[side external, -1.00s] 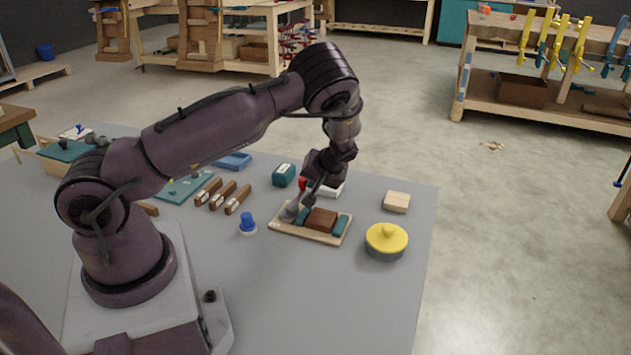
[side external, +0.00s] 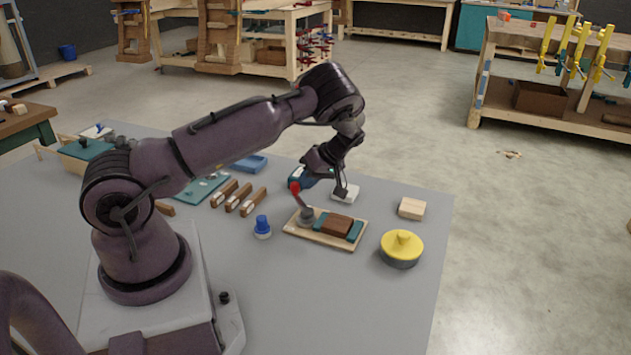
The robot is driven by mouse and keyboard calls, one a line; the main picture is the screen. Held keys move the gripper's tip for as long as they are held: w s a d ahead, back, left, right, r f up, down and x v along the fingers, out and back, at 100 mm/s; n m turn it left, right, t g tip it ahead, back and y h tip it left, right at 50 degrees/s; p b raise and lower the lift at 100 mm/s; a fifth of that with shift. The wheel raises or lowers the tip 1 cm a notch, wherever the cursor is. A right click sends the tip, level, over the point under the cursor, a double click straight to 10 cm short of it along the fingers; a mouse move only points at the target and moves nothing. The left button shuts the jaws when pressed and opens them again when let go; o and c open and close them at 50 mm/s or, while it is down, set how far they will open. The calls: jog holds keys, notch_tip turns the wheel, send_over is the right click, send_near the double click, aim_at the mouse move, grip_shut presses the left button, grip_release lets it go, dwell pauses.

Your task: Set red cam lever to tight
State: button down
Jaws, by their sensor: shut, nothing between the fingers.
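The red cam lever (side external: 295,188) stands up from a grey round base (side external: 307,215) at the left end of a light wooden board (side external: 309,235). Its red tip is up and leans left. On the same board a brown block (side external: 337,225) lies between teal jaws (side external: 352,232). My gripper (side external: 341,192) is shut and empty, above and behind the board, to the right of the lever and apart from it.
A yellow-lidded round tin (side external: 401,248) and a pale wooden block (side external: 411,208) stand to the right. A blue-topped knob (side external: 262,227) stands left of the board. Several brown blocks (side external: 238,198) and a blue tray (side external: 249,163) lie further left. The table front is clear.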

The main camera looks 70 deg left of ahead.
aim_at(294, 182)
jog(key=shift+s+a+n+g+h, duration=0.25)
jog(key=shift+s+n+g+h, duration=0.15)
jog(key=shift+s+n+h, duration=0.6)
jog(key=shift+s+n, duration=0.45)
jog(key=shift+n, duration=0.65)
jog(key=shift+s+h, duration=0.1)
jog(key=shift+h, duration=0.3)
jog(key=shift+w+a, duration=0.1)
jog(key=shift+w, duration=0.25)
jog(key=w, duration=0.1)
jog(key=w+a, duration=0.1)
jog(key=w+r, duration=0.1)
jog(key=w, duration=0.1)
jog(key=shift+a, duration=0.2)
jog(key=v, duration=0.8)
jog(key=shift+w+d+r, duration=0.15)
jog(key=shift+d+r, duration=0.1)
jog(key=shift+d, duration=0.05)
